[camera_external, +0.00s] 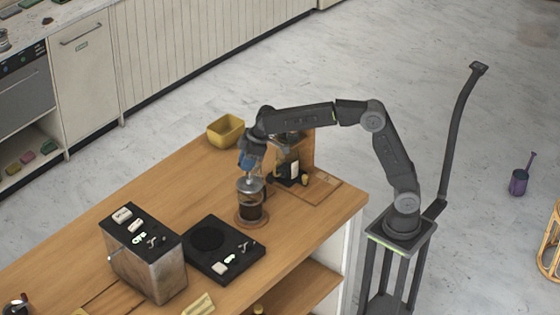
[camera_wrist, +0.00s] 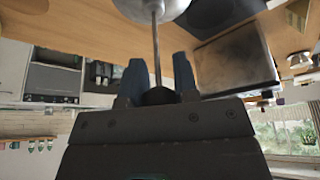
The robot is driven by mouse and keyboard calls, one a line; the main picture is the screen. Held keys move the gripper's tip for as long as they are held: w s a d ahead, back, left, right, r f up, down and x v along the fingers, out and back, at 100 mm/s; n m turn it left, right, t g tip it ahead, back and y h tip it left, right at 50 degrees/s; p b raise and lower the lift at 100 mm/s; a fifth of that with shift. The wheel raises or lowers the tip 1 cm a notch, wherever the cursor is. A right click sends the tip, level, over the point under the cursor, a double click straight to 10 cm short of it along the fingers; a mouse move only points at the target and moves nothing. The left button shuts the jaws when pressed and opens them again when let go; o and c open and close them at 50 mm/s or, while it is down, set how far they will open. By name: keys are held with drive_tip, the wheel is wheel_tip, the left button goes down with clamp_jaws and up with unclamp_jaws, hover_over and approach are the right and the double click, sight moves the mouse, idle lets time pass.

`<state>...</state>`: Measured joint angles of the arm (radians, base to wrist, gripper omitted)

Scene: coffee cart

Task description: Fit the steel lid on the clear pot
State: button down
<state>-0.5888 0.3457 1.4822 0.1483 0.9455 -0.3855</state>
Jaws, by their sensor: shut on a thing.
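The clear pot (camera_external: 250,212) stands upright on a round brown coaster (camera_external: 252,224) on the wooden counter, with dark contents inside. The steel lid (camera_external: 249,184) is at the pot's mouth; I cannot tell whether it is seated or just above the rim. In the wrist view the lid (camera_wrist: 155,6) shows at the top edge, with a thin rod running to a dark round knob (camera_wrist: 159,96). My gripper (camera_external: 247,160) is above the pot, its blue fingers shut on that knob, and it also shows in the wrist view (camera_wrist: 158,88). The pot is not clearly visible there.
A black flat device (camera_external: 223,249) and a steel-sided box with a black top (camera_external: 150,262) stand left of the pot. A yellow bin (camera_external: 226,130) sits behind. A dark stand with a white-labelled item (camera_external: 289,168) is close on the right. The counter's left middle is clear.

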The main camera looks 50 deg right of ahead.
drive_tip(key=shift+f, duration=0.8)
drive_tip(key=shift+f, duration=0.6)
idle(0.8)
drive_tip(key=c, duration=1.2)
unclamp_jaws()
drive_tip(key=shift+o, duration=0.2)
drive_tip(key=v, duration=1.1)
drive_tip(key=s+d+f+m+t+h, duration=0.1)
drive_tip(key=s+d+m, duration=0.1)
drive_tip(key=s+d, duration=0.45)
drive_tip(key=s+d+m+h, duration=0.1)
drive_tip(key=s+d+m, duration=0.2)
drive_tip(key=d, duration=0.6)
drive_tip(key=s+d+f+m+t, duration=0.1)
drive_tip(key=s+d+m, duration=0.1)
drive_tip(key=s+d, duration=0.35)
drive_tip(key=s+d+f+m+h, duration=0.1)
drive_tip(key=s+d+f+m, duration=0.2)
drive_tip(key=s+d+f, duration=0.2)
drive_tip(key=shift+s+d+t+h, duration=0.35)
drive_tip(key=shift+s+d, duration=0.25)
drive_tip(key=shift+d, duration=0.25)
